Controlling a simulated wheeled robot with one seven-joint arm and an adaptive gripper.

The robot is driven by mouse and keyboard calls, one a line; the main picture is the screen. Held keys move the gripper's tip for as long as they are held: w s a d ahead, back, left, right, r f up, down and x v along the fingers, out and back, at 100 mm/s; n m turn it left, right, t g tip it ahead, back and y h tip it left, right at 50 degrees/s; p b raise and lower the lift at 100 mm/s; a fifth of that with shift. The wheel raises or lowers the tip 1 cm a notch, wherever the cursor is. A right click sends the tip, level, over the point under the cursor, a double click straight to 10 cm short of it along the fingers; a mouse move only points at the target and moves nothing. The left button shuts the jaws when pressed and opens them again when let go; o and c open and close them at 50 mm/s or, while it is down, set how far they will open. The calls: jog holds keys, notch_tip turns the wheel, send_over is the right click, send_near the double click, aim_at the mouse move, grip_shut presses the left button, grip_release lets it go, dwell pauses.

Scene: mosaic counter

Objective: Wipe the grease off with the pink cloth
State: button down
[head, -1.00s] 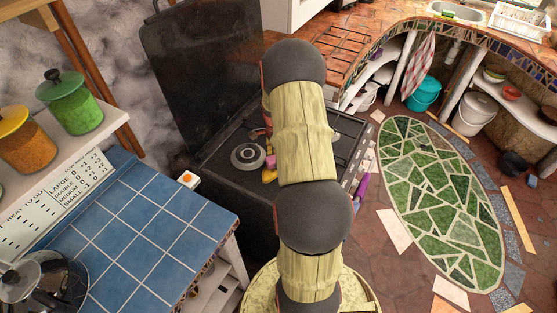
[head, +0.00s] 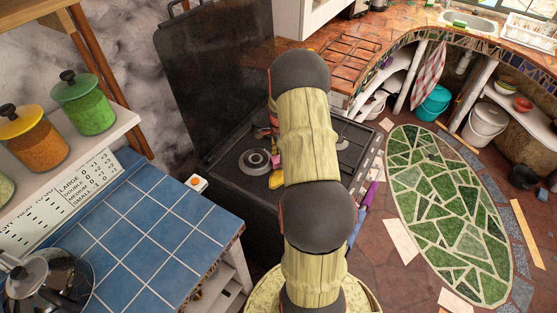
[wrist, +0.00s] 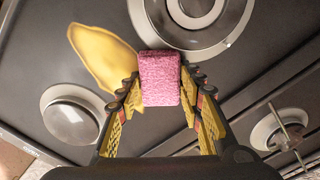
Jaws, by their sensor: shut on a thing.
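The pink cloth (wrist: 160,72) is a thick rough-textured block in the wrist view. My gripper (wrist: 160,92) is shut on it, with a finger at each side. A smooth yellow patch (wrist: 103,52), which looks like the grease, lies on the dark stove top just left of the cloth. In the picture the cloth overlaps its right end; I cannot tell whether they touch. The yellow patch also shows in the head view (head: 276,180), partly hidden by my arm. My gripper is mostly hidden behind the arm there.
The black stove (head: 228,183) has a round burner (head: 255,161) left of my arm and a raised lid (head: 215,75) behind. A large ring burner (wrist: 195,12) lies beyond the cloth in the wrist view. A blue tiled counter (head: 150,235) stands at left.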

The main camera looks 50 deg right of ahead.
jog(key=shift+s+d+r+p, duration=0.15)
jog(key=shift+s+p, duration=0.15)
jog(key=shift+s, duration=1.45)
jog(key=shift+s+d, duration=0.2)
jog(key=shift+s, duration=1.9)
jog(key=shift+f, duration=0.2)
jog(key=shift+r+p, duration=2.15)
jog(key=shift+r, duration=0.85)
notch_tip(320, 180, up, 3)
jog(key=shift+p, duration=1)
